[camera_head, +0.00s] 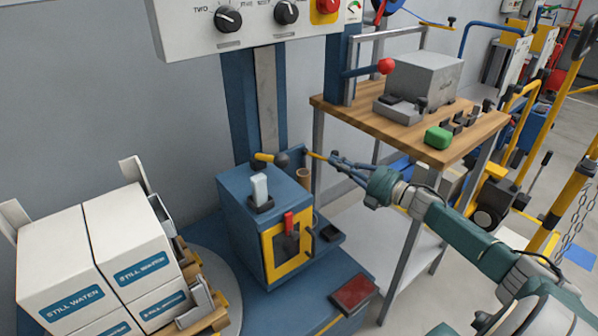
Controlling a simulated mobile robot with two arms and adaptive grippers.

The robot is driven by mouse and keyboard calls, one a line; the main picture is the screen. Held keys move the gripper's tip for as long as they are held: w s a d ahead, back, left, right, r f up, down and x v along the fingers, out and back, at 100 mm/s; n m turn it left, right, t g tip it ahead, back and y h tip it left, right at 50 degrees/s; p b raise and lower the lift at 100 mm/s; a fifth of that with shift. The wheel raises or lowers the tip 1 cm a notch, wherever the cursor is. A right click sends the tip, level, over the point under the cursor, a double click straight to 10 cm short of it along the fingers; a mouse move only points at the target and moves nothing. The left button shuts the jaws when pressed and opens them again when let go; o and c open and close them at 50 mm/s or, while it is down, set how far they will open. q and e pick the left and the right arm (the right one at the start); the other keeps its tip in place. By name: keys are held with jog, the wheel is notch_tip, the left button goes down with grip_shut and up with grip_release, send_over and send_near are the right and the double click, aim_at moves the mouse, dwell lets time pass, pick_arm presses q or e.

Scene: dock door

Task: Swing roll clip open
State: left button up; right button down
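A blue machine carriage (237,203) stands on the blue column, with a white lever (260,188) on top and a yellow-framed front panel (286,240) holding a red handle (289,222). A yellow-ended bar with a dark round knob (271,159) lies behind its top. A thin yellow-tipped piece (314,155) sits to the right, above a small brown cylinder (304,181). I cannot tell for sure which part is the roll clip. My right gripper (333,160) reaches in from the right, its fingertips at the yellow-tipped piece. Contact and finger gap are too small to tell. My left gripper is out of view.
Stacked white water cartons (60,262) stand on a round turntable at the left. A control panel (240,25) hangs above. A wooden-topped bench (385,132) with a grey box (424,78) and a green block (438,137) stands behind my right arm.

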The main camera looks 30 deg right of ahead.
dwell(0.5)
jog(key=v, duration=0.7)
jog(key=shift+s, duration=0.25)
jog(key=shift+d+f, duration=0.1)
